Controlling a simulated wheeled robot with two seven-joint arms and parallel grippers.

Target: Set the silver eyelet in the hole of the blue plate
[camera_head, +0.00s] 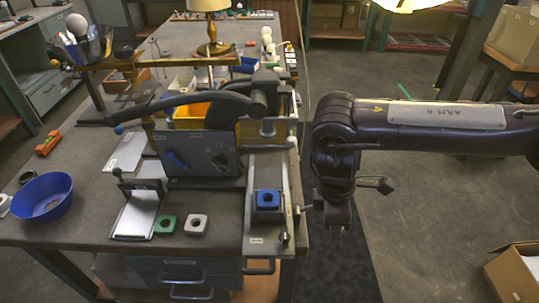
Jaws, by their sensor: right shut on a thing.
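The blue plate (268,197) lies in a dark holder at the near end of a pale rail, its dark round hole facing up. My right gripper (339,222) hangs from the arm that comes in from the right. It points down, to the right of the blue plate and apart from it, past the table's right edge. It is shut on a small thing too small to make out. I cannot pick out the silver eyelet for certain. My left gripper is not in view.
A dark press (205,153) with a long black lever stands behind the plate. A green plate (167,224) and a whitish plate (197,224) lie to the left. A blue bowl (42,199) is at far left.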

